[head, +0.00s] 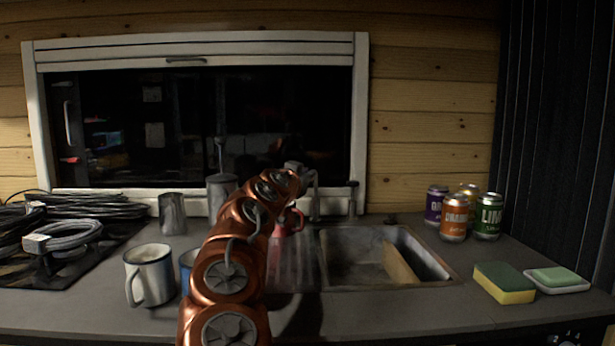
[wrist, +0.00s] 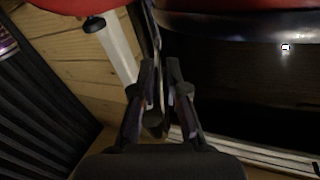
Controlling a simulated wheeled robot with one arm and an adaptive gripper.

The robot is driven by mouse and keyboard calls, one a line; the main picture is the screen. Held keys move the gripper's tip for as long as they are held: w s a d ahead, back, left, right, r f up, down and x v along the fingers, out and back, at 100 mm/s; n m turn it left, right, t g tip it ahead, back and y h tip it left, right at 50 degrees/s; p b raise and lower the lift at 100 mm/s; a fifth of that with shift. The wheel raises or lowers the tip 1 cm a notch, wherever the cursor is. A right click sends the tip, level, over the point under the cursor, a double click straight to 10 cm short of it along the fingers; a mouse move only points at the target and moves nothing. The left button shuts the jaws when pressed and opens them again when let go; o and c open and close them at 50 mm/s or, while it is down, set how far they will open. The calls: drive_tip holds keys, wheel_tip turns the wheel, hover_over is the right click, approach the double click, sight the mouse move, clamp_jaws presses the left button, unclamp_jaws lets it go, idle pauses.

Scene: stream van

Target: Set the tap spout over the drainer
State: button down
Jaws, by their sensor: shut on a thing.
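The grey tap (head: 316,200) stands behind the sink's left edge. Its upper part runs left toward my gripper (head: 295,168), and the arm partly hides this area. In the wrist view my gripper (wrist: 160,92) is shut on a thin dark bar, which looks like the tap spout (wrist: 154,50). The ribbed drainer (head: 283,268) lies left of the sink basin, partly behind my arm. I cannot tell exactly where the spout's end hangs over it.
The sink (head: 345,283) holds a wooden board (head: 400,262). A red item (head: 292,222) stands by the drainer's back. Mugs (head: 150,275) and cables (head: 75,235) are left. Cans (head: 454,217), a sponge (head: 504,283) and a soap dish (head: 557,287) are right. The window (head: 195,130) is behind.

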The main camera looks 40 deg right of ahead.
drive_tip(key=shift+r, duration=0.2)
drive_tip(key=c, duration=1.2)
unclamp_jaws()
drive_tip(key=shift+f, duration=0.1)
drive_tip(key=shift+s+a, duration=0.1)
drive_tip(key=v, duration=1.1)
drive_tip(key=shift+s+a, duration=0.25)
